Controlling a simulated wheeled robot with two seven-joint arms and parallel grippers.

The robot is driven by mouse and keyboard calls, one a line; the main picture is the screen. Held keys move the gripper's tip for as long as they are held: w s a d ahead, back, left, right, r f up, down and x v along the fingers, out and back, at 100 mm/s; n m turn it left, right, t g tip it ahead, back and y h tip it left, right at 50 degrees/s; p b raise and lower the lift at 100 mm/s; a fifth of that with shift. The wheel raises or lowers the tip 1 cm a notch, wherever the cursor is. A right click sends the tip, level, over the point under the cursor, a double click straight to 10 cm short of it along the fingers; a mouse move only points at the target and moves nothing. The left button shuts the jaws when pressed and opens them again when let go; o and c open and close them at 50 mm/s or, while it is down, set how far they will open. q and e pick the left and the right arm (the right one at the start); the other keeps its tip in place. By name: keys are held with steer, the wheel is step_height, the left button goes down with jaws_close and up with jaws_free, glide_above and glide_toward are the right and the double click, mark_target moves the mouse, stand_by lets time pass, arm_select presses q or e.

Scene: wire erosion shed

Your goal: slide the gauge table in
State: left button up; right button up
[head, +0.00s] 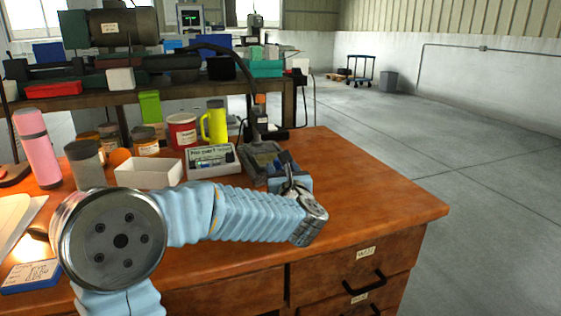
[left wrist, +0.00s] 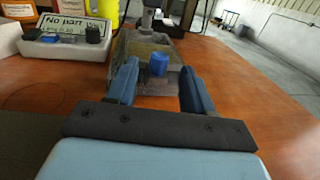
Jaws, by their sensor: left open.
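A low grey gauge base with a flat tan-topped table (head: 262,160) stands on the wooden bench, and it also shows ahead in the left wrist view (left wrist: 132,48). A blue knob (left wrist: 158,63) is on its near side. My left gripper (head: 289,178) is at the near side of the gauge. In the left wrist view its two blue fingers (left wrist: 160,85) are apart, with the knob between and slightly beyond their tips. No contact with the knob shows. The gripper and wrist hide part of the gauge in the head view. My right gripper is not in view.
A sign box (head: 213,160) and a white open box (head: 148,173) stand left of the gauge. Jars, a yellow mug (head: 215,123) and a pink bottle (head: 38,148) are farther left. The bench top (head: 375,200) right of the gripper is clear.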

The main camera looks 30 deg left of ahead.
mark_target(279, 163)
arm_select(q)
steer(key=shift+x, duration=1.65)
steer(key=shift+c, duration=0.5)
jaws_close()
steer(key=shift+a, duration=0.1)
